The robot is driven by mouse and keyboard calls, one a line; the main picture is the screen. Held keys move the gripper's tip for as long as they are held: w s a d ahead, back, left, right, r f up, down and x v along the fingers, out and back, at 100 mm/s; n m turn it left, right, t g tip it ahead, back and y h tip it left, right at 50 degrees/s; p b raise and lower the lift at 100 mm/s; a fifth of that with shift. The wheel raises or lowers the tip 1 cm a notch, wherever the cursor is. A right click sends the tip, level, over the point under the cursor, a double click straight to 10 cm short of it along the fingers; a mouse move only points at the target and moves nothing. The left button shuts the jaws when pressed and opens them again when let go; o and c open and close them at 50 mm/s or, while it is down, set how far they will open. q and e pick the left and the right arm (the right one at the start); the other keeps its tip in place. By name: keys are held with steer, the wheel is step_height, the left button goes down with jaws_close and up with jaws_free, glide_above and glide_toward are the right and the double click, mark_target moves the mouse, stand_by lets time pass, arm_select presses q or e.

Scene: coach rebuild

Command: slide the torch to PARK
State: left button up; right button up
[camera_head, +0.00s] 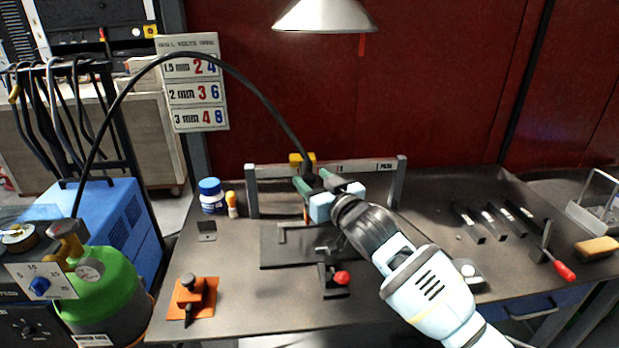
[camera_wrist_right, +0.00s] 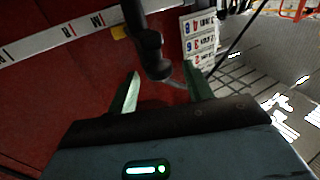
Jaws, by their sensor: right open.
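The black torch (camera_head: 308,172) hangs from a yellow carriage (camera_head: 296,158) on a grey rail (camera_head: 350,165), left of the rail's middle. In the right wrist view the torch (camera_wrist_right: 152,52) shows between the two green fingers, with a bit of yellow carriage (camera_wrist_right: 119,32) beside it. My right gripper (camera_head: 313,182) is open at the torch; I cannot tell whether a finger touches it. It also shows in the right wrist view (camera_wrist_right: 163,88). A small label (camera_head: 385,167) at the rail's right end is too small to read surely. My left gripper is out of view.
A black hose (camera_head: 215,62) arches from the torch to the left. Below the rail lie a dark plate (camera_head: 275,250) and a red-knobbed clamp (camera_head: 338,280). A lamp (camera_head: 325,15) hangs above. The rail's right half looks clear.

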steer(key=shift+x, duration=1.1)
jaws_close()
